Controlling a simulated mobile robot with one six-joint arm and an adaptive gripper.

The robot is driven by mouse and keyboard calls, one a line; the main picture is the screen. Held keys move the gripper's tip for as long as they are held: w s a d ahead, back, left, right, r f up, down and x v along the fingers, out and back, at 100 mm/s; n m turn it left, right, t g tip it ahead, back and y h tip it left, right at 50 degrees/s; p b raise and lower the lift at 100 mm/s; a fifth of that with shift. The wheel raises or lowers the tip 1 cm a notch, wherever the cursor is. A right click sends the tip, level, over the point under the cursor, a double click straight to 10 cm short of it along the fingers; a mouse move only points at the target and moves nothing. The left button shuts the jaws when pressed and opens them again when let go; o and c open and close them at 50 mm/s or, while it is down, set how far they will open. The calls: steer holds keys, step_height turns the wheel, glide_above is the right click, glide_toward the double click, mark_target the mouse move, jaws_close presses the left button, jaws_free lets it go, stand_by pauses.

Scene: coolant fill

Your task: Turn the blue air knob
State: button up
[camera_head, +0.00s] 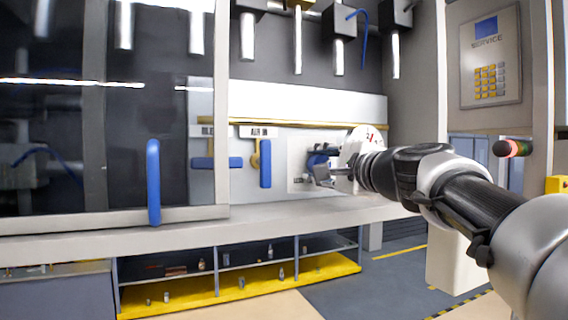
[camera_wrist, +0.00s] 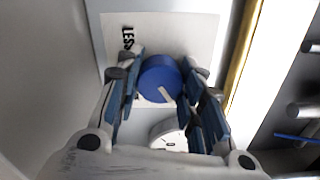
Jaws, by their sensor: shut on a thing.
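The blue air knob (camera_wrist: 160,78) is round with a pale pointer mark and sits on a white plate (camera_wrist: 205,38) in the wrist view. My gripper (camera_wrist: 160,88) has its two blue-padded fingers on either side of the knob, shut on it. A round white gauge (camera_wrist: 168,135) lies between the finger bases, partly hidden by my gripper. In the head view my gripper (camera_head: 320,172) is at the panel and hides most of the knob. Part of the gauge (camera_head: 366,138) shows just above my wrist.
Two blue lever handles, one level (camera_head: 217,162) and one upright (camera_head: 265,164), are on the panel left of my gripper. A glass door with a blue upright handle (camera_head: 153,182) is further left. A ledge (camera_head: 270,214) runs below the panel. A yellow rail (camera_wrist: 243,55) passes beside the plate.

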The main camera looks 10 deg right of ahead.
steer(key=shift+m, duration=0.8)
steer(key=o, duration=1.1)
steer(key=v, duration=0.7)
steer(key=shift+s, duration=0.25)
